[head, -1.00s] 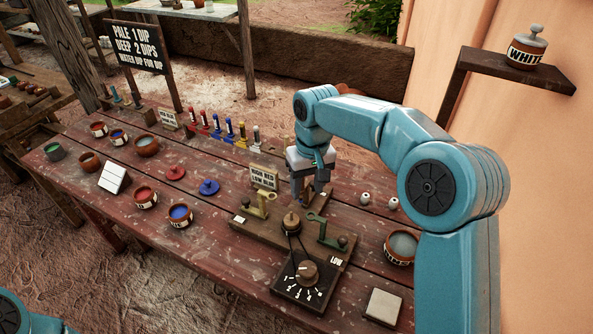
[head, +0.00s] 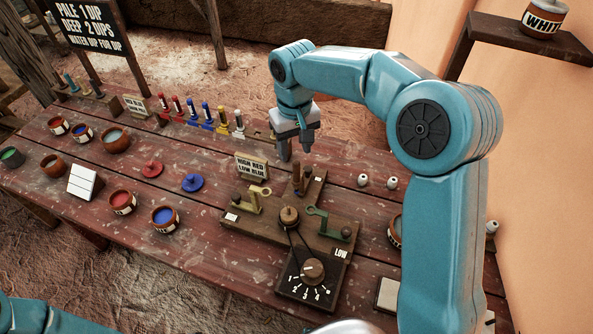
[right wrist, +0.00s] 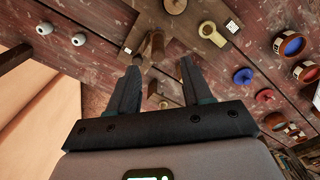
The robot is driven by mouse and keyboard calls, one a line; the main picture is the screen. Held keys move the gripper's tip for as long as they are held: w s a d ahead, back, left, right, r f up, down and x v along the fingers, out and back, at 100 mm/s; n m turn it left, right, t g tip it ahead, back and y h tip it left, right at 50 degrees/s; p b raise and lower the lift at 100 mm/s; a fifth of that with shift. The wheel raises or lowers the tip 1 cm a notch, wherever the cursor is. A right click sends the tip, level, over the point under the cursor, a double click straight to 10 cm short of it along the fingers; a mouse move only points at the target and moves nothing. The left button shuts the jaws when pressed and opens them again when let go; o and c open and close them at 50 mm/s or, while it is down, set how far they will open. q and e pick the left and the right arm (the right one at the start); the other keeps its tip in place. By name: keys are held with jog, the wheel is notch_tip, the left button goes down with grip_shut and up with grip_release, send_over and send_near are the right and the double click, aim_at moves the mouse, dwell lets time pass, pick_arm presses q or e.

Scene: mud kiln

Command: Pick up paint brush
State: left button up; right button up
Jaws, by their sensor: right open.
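My right gripper (head: 296,150) is open and empty, above the back end of the wooden cross-shaped stand (head: 268,232). In the right wrist view its two fingers (right wrist: 158,68) are spread, with a brown upright peg or handle (right wrist: 153,45) beyond them. The same brown piece (head: 297,178) stands on the stand in the head view; I cannot tell if it is a brush. A row of slim upright pieces (head: 207,115), with red, blue and yellowish bases, stands at the table's back and may be brushes. My left gripper is out of view.
Red (head: 122,202) and blue (head: 164,217) paint pots stand front left of the stand. Two small white knobs (head: 377,181) lie to the right.

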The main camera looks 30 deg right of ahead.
aim_at(294, 162)
jog(key=f, duration=0.3)
jog(key=shift+a+f, duration=0.4)
jog(key=shift+s+d+f, duration=0.15)
jog(key=shift+f, duration=0.1)
jog(key=f, duration=0.1)
jog(key=f+p, duration=0.1)
jog(key=f, duration=0.1)
jog(key=f+p, duration=0.1)
jog(key=f, duration=0.1)
jog(key=shift+d, duration=0.3)
jog(key=shift+s+d, duration=0.1)
grip_shut()
